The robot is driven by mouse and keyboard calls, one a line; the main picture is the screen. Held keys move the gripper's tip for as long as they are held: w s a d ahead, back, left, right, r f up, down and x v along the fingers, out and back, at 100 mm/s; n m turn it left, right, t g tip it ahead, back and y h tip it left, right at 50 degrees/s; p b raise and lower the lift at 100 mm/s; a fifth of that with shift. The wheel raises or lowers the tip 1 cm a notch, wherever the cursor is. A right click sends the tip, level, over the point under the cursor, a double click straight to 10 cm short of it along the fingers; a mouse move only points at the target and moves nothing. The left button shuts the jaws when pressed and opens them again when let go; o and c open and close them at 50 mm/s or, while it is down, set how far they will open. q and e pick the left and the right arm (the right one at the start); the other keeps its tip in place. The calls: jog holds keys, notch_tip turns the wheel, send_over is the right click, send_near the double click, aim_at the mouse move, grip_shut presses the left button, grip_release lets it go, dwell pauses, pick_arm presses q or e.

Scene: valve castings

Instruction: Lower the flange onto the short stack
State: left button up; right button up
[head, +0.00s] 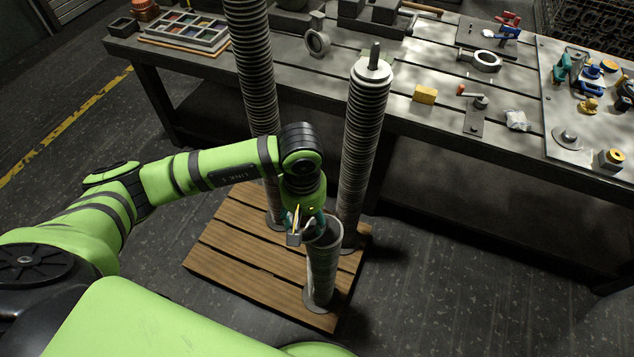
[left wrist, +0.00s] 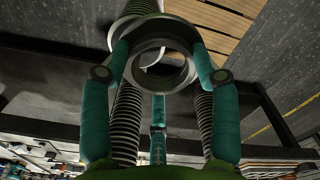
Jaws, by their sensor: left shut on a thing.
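My left gripper (head: 308,222) is shut on a grey flange (left wrist: 183,80), a ring gripped between two teal fingers in the left wrist view. In the head view the flange (head: 326,234) is at the top of the short stack (head: 322,270), partly hidden by the gripper. The short stack stands upright near the front corner of a wooden pallet. In the left wrist view the stack's top shows just beyond the ring, partly through its hole. I cannot tell whether flange and stack touch. My right gripper is not in view.
Two taller stacks, one behind left (head: 254,75) and one behind right (head: 366,120), stand on the slatted pallet (head: 225,235) close to my gripper. The right one has a rod on top. A long workbench (head: 440,75) with parts and tools runs behind. Floor right of the pallet is clear.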

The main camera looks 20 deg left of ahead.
pick_arm(q)
jog(key=w+d+r+n, duration=0.1)
jog(key=n, duration=0.1)
jog(key=w+d+r+n+p, duration=0.1)
jog(key=n, duration=0.2)
jog(key=w+r+n, duration=0.1)
jog(key=n, duration=0.2)
jog(key=shift+w+d+r, duration=0.15)
jog(key=shift+w+d, duration=0.1)
jog(key=shift+d, duration=0.15)
jog(key=shift+w+d+r+n+p, duration=0.2)
jog(key=shift+w+n+p, duration=0.1)
jog(key=shift+n, duration=0.5)
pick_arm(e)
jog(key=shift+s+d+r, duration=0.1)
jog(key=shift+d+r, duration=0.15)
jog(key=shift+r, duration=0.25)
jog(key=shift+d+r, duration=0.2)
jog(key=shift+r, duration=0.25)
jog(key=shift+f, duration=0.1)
